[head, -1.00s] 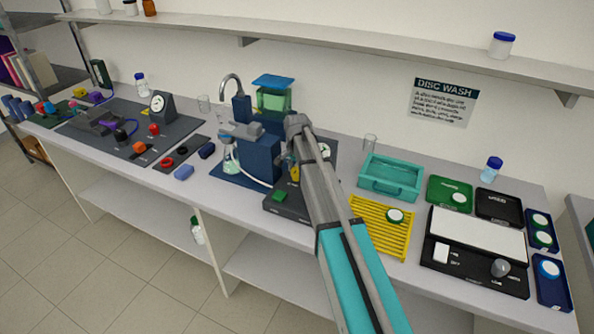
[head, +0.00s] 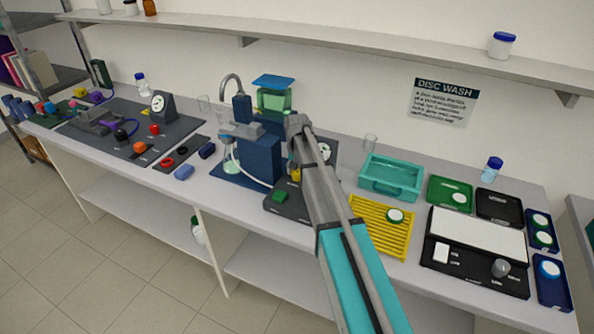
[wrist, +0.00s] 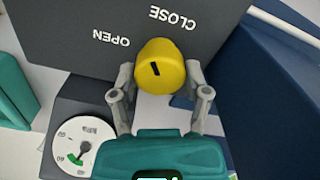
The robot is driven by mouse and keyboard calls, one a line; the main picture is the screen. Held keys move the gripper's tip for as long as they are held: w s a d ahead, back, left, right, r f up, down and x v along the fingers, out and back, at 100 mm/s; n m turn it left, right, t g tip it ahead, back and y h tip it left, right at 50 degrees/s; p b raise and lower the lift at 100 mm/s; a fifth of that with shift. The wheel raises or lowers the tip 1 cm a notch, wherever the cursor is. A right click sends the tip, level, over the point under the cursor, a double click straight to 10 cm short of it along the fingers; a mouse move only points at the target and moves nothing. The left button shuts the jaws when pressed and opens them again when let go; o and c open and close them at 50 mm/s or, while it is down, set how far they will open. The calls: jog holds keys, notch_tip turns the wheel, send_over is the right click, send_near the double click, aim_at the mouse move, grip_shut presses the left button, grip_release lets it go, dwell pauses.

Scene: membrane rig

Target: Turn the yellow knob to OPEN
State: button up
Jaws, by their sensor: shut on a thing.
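The yellow knob (wrist: 165,62) sits on a dark grey panel in the wrist view, with a short black mark on its face. The white word OPEN (wrist: 111,38) is on the panel to its left and CLOSE (wrist: 172,18) is above it. My gripper (wrist: 160,77) is shut on the knob, one grey finger at each side. The black mark is slanted and does not point clearly at either word. In the head view only a small yellow part of the knob (head: 295,174) shows beside my arm, which hides most of the gripper.
A round white dial (wrist: 80,146) with a green sector is beside the panel. A blue block (wrist: 273,95) stands close on the right in the wrist view. In the head view, a teal tray (head: 392,190) and yellow rack (head: 365,235) lie right of my arm.

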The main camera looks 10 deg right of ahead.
jog(key=n, duration=0.5)
jog(key=shift+n, duration=0.3)
jog(key=n, duration=0.5)
jog(key=shift+n, duration=0.3)
jog(key=o, duration=1.1)
jog(key=shift+m, duration=0.5)
